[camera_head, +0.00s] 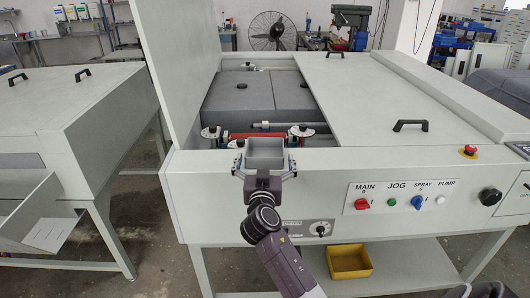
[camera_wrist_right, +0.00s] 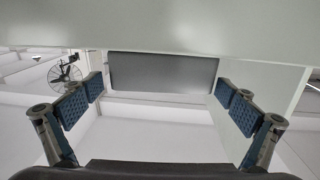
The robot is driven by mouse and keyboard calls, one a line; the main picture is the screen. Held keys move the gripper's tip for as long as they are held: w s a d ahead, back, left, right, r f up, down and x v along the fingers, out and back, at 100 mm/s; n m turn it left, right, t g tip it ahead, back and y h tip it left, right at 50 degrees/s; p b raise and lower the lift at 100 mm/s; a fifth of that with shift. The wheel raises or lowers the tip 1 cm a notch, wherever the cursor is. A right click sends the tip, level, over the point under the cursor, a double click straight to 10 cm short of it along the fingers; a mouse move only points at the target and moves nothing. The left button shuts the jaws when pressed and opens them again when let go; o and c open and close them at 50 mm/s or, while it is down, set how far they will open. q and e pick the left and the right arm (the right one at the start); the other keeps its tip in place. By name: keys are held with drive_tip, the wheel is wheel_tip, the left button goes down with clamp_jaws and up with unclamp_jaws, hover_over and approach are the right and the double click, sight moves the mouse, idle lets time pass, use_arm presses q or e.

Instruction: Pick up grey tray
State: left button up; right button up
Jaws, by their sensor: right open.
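The small grey tray (camera_head: 265,145) sits at the front edge of the plate processor, in front of the open bay. My right gripper (camera_head: 265,163) reaches up to it from the front, with one finger on each side of it. In the right wrist view the tray's dark grey face (camera_wrist_right: 163,72) lies ahead, between the open finger pads of the right gripper (camera_wrist_right: 160,98). The fingers look apart from it or very close; I cannot tell if they touch. My left gripper is not in view.
The processor's front panel (camera_head: 345,180) has buttons and knobs right of the tray. A raised white lid (camera_head: 180,65) stands to the left. Red-and-metal parts (camera_head: 258,134) lie just behind the tray. A yellow bin (camera_head: 349,261) sits on the shelf below.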

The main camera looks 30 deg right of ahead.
sight(265, 151)
drive_tip(key=shift+p+x, duration=0.5)
drive_tip(key=shift+x, duration=1.35)
drive_tip(key=shift+a, duration=0.15)
drive_tip(key=c, duration=1.1)
